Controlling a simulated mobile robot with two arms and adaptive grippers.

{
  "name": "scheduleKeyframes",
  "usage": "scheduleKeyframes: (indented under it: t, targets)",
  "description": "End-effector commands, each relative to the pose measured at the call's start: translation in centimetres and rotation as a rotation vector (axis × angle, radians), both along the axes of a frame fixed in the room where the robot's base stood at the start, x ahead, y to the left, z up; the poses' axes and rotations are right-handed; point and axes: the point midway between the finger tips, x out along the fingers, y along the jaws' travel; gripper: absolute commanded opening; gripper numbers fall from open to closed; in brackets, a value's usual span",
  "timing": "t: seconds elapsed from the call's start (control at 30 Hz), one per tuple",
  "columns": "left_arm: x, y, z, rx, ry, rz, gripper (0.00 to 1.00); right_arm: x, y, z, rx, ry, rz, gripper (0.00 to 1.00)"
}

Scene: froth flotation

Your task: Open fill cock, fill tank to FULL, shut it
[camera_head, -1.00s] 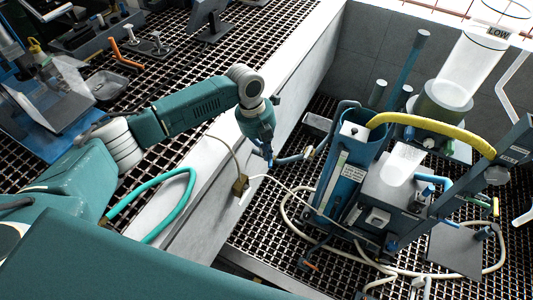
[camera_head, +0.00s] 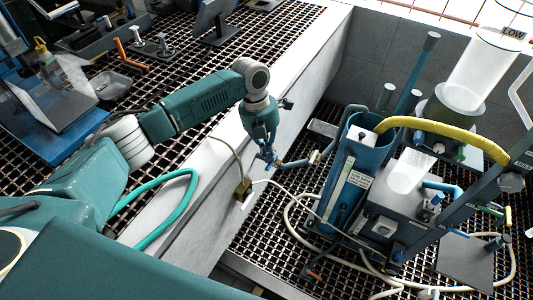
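My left gripper (camera_head: 269,157) hangs pointing down beside the light wall, at the left end of a thin grey-blue pipe (camera_head: 298,163). Small blue parts show at the fingertips; I cannot tell whether they are fingers or a cock handle, or whether the gripper touches the pipe. My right gripper is not in view.
A blue open-topped vessel (camera_head: 354,165) stands right of the pipe. A yellow hose (camera_head: 440,127) arches from it to a slanted post. A brass fitting (camera_head: 243,189) sits on the wall with a cream hose. Loose hoses lie on the grating (camera_head: 275,245).

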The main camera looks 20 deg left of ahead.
Motion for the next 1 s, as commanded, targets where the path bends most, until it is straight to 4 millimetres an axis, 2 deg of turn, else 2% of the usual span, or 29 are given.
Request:
scheduleKeyframes:
  t: [0.03, 0.2, 0.4, 1.0]
  targets:
    - [-0.49, -0.12, -0.81, 0.003, 0.012, -0.004, 0.00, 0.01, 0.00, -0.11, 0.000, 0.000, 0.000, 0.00]
    - [-0.48, -0.11, -0.81, 0.003, 0.011, -0.002, 0.00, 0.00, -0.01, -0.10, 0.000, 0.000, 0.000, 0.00]
    - [-0.47, -0.10, -0.81, 0.003, 0.011, -0.002, 0.36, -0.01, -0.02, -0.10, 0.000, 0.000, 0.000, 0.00]
    - [-0.26, -0.15, -0.26, 0.000, 0.003, -0.001, 0.36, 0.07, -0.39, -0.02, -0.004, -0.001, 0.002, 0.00]
